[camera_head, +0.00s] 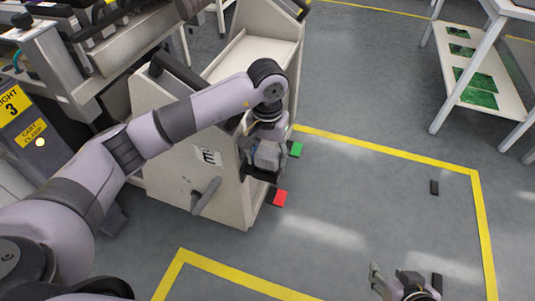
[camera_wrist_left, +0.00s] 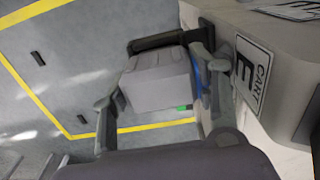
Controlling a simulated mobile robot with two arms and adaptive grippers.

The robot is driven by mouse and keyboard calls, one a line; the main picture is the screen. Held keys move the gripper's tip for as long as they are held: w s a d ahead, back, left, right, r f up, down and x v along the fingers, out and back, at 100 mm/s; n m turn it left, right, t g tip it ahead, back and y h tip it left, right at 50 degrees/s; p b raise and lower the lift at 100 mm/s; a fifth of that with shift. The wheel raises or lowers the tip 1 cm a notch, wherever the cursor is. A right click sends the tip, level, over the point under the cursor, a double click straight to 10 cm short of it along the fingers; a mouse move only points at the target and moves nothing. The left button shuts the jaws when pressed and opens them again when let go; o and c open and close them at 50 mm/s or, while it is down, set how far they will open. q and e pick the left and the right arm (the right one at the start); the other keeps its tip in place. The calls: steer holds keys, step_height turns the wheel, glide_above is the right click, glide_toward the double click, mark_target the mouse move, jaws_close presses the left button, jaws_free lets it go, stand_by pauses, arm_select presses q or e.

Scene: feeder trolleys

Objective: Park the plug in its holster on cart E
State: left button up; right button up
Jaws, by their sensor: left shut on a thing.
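Cart E (camera_head: 165,165) is a beige cart with an "E" label on its end panel; its "CART E" label also shows in the left wrist view (camera_wrist_left: 254,75). My left gripper (camera_head: 262,172) is at the cart's right-hand end. It is shut on the grey, boxy plug (camera_head: 267,155), which sits between its fingers in the left wrist view (camera_wrist_left: 158,85). A black bracket (camera_wrist_left: 158,42), perhaps the holster, shows beside the plug, close to the cart panel. I cannot tell whether the plug touches or sits in it. My right gripper (camera_head: 406,284) is open and empty above the floor.
A red tab (camera_head: 279,198) and a green tab (camera_head: 296,149) show beside the cart end. A rack with green boards (camera_head: 485,95) stands at the upper right. Yellow-lined floor between is mostly clear.

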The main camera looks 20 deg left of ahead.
arm_select(q)
steer(key=shift+f+b, duration=0.45)
steer(key=shift+f, duration=0.05)
arm_select(e)
steer(key=shift+w+a+r+t+y, duration=0.1)
steer(key=shift+w+a+r+t, duration=0.25)
steer(key=shift+w, duration=0.3)
steer(key=shift+w+a+r+t+y, duration=0.1)
steer(key=shift+w+r+t, duration=0.4)
steer(key=shift+w, duration=0.2)
steer(key=shift+w+a+r+t+y, duration=0.1)
steer(key=shift+w+a+r+t, duration=0.25)
steer(key=shift+w, duration=0.3)
stand_by(0.7)
arm_select(q)
steer(key=o, duration=1.7)
arm_select(e)
steer(key=shift+d, duration=0.1)
steer(key=shift+s, duration=0.1)
arm_select(q)
steer(key=shift+r, duration=4)
steer(key=shift+f, duration=0.15)
arm_select(e)
steer(key=shift+f, duration=0.1)
